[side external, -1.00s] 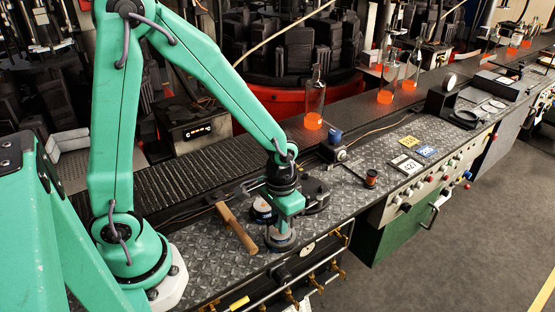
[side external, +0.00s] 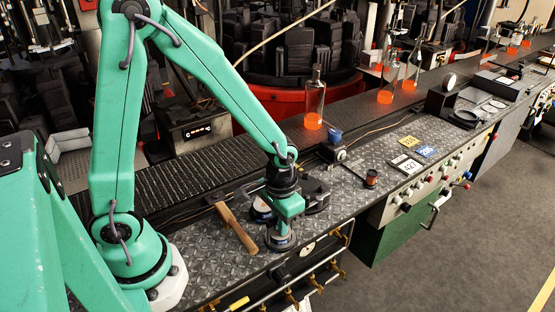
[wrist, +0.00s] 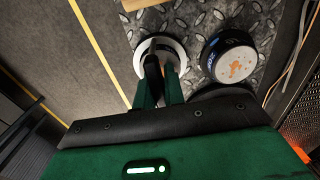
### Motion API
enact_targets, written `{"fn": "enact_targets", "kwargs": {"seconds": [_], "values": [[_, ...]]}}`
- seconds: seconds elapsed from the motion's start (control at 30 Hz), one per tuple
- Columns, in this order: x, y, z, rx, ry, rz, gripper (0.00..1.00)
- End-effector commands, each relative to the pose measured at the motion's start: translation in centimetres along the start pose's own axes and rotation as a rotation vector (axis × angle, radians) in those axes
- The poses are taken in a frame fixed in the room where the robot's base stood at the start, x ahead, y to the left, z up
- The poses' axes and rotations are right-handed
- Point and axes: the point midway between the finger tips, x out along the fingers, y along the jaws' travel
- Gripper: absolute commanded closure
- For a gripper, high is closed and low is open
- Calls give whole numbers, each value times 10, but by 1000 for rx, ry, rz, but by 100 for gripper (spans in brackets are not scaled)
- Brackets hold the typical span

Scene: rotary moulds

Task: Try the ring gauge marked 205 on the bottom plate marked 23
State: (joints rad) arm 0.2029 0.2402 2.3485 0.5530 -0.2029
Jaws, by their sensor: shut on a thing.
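My gripper (side external: 281,233) points down at the front part of the metal bench, its fingers close together. In the wrist view my gripper (wrist: 161,82) is shut on a round grey ring (wrist: 144,52) with a bright rim and dark middle. I take this ring to be the ring gauge; its mark cannot be read. It also shows low under the fingers in the side view (side external: 280,245). Which piece is the plate marked 23 I cannot tell.
A wooden-handled tool (side external: 237,229) lies just left of my gripper. A spool (side external: 371,178) and number tags (side external: 407,165) lie farther right. Bottles with glowing orange bases (side external: 314,105) stand on the conveyor behind. The bench's front edge with valves (side external: 318,278) is close by.

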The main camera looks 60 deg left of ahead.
Motion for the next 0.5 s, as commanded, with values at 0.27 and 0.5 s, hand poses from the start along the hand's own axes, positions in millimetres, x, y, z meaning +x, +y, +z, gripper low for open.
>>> {"fn": "enact_targets", "kwargs": {"seconds": [0.27, 0.5], "values": [[-1, 0, 0, 0, 1, 0, 100], [-7, 0, 0, 0, 1, 0, 100]]}}
